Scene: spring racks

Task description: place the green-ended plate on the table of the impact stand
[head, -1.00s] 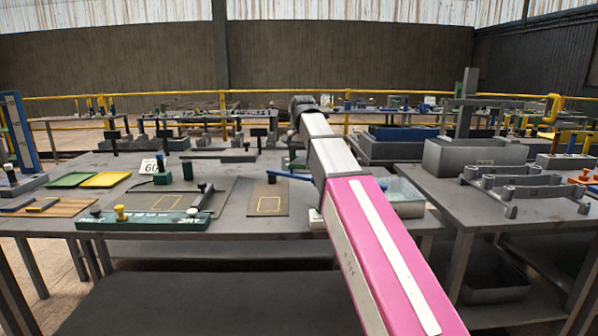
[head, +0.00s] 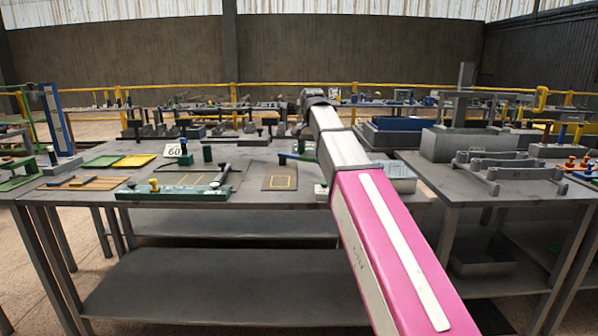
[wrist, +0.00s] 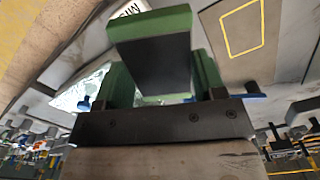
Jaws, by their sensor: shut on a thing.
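In the wrist view my gripper (wrist: 160,88) has its two green fingers closed around a plate (wrist: 150,62) with a dark face and a green end. The plate's far part is hidden by the gripper. In the head view my arm stretches over the bench and its wrist end hides the gripper and plate. A grey stand with an upright column (head: 466,105) rises at the back right, and a blue upright frame (head: 55,118) stands at the far left. I cannot tell which one is the impact stand.
A green fixture with knobs (head: 172,192) lies along the bench front. Green and yellow trays (head: 132,160) and a "60" sign (head: 173,150) stand at left. A dark sheet with a yellow rectangle (head: 262,177) lies mid-bench. Grey racks (head: 505,172) crowd the right bench.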

